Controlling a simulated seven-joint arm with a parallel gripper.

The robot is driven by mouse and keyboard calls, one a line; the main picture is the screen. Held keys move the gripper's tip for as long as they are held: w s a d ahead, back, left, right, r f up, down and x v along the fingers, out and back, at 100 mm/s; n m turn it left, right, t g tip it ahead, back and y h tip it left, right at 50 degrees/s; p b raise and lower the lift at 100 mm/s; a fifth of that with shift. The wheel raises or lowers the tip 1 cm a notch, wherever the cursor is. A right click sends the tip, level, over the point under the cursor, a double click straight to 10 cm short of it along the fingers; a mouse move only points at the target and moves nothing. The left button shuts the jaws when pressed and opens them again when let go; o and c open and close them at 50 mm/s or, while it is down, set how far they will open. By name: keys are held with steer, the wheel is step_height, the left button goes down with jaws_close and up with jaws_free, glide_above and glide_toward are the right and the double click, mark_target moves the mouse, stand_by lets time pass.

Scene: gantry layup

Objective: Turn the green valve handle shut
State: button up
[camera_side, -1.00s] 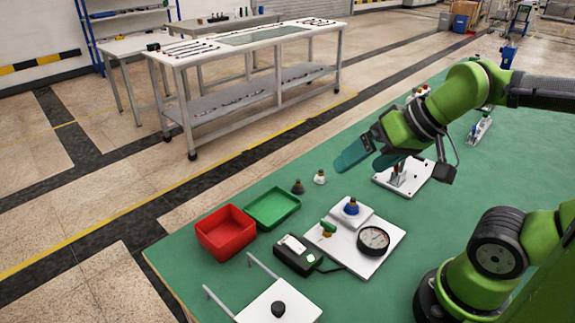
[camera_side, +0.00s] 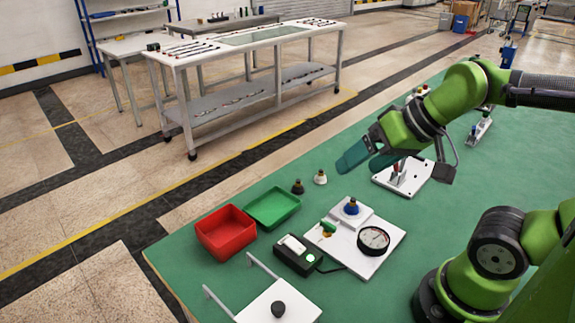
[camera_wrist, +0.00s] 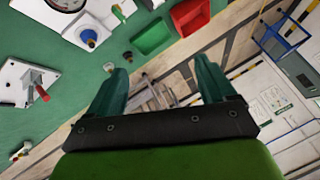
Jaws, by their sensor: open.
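The green valve handle (camera_side: 328,226) is a small green lever with a brass-coloured end on a white board (camera_side: 362,258).
The board also carries a round gauge (camera_side: 373,239) and a blue knob (camera_side: 351,207). A black box (camera_side: 297,257), red bin (camera_side: 226,233), green tray (camera_side: 272,208) and two small fittings (camera_side: 309,182) stand nearby.

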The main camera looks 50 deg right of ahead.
steer(key=shift+w+a+f+n+g+y, duration=0.3)
steer(key=shift+w+a+f+g, duration=0.4)
steer(key=shift+w+a+f, duration=0.1)
steer(key=shift+c, duration=0.7)
steer(key=m+g+h, duration=0.3)
steer(key=m+g, duration=0.3)
steer(key=m, duration=0.9)
glide_above(328, 224)
step_height(328, 224, down, 3)
step_height(328, 224, down, 16)
steer(key=shift+d+f, duration=0.1)
steer(key=shift+f, duration=0.05)
steer(key=c, duration=1.1)
steer(key=shift+o, duration=0.2)
steer(key=shift+n, duration=0.3)
